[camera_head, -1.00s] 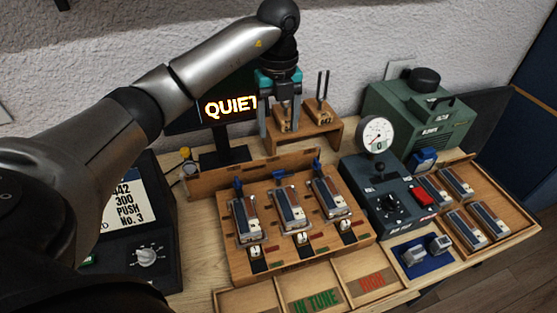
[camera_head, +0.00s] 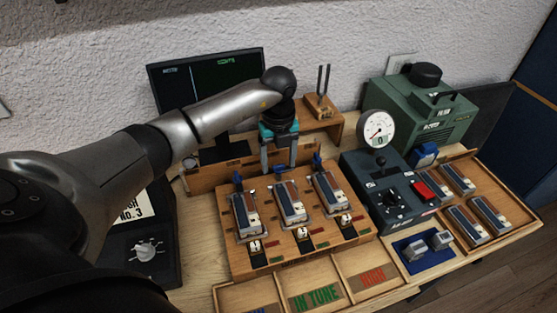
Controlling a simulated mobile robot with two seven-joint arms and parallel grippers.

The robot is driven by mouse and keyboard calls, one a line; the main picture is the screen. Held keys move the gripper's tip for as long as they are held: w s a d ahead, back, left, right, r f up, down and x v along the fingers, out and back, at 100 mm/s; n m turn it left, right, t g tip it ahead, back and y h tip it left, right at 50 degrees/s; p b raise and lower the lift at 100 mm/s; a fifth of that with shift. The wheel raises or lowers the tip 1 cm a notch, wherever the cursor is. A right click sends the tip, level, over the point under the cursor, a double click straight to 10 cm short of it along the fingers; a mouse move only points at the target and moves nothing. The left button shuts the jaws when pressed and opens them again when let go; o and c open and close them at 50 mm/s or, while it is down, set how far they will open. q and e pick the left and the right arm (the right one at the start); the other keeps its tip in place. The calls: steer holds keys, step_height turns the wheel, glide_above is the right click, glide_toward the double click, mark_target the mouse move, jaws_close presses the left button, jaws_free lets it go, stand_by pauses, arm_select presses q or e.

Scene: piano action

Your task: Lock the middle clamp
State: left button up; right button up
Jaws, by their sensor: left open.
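A wooden board (camera_head: 262,262) holds three blocks side by side, each with a blue clamp at its back. The middle clamp (camera_head: 279,170) is behind the middle block (camera_head: 289,204). The left clamp (camera_head: 238,183) and right clamp (camera_head: 318,162) stand at either side, both upright. My left gripper (camera_head: 279,167) points down at the back of the board, fingers open, one on each side of the middle clamp. I cannot tell whether the fingers touch it. My right gripper is not in view.
A grey-blue device with a round gauge (camera_head: 379,128) stands right of the board. Behind are a monitor (camera_head: 170,88) and a wooden stand with a tuning fork (camera_head: 322,107). Labelled trays (camera_head: 338,262) lie in front. A tray (camera_head: 535,225) with several blocks is at the right.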

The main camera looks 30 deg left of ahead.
arm_select(q)
jaws_close()
stand_by(0.5)
steer(key=shift+m, duration=0.3)
steer(key=m, duration=0.3)
steer(key=shift+a+m, duration=0.1)
steer(key=shift+m, duration=0.2)
steer(key=m+b, duration=0.1)
steer(key=m, duration=0.3)
steer(key=shift+m, duration=0.3)
steer(key=m+b, duration=0.1)
steer(key=m, duration=0.4)
steer(key=shift+r+m+b, duration=0.1)
steer(key=shift+m+b, duration=0.55)
steer(key=shift+m, duration=1.45)
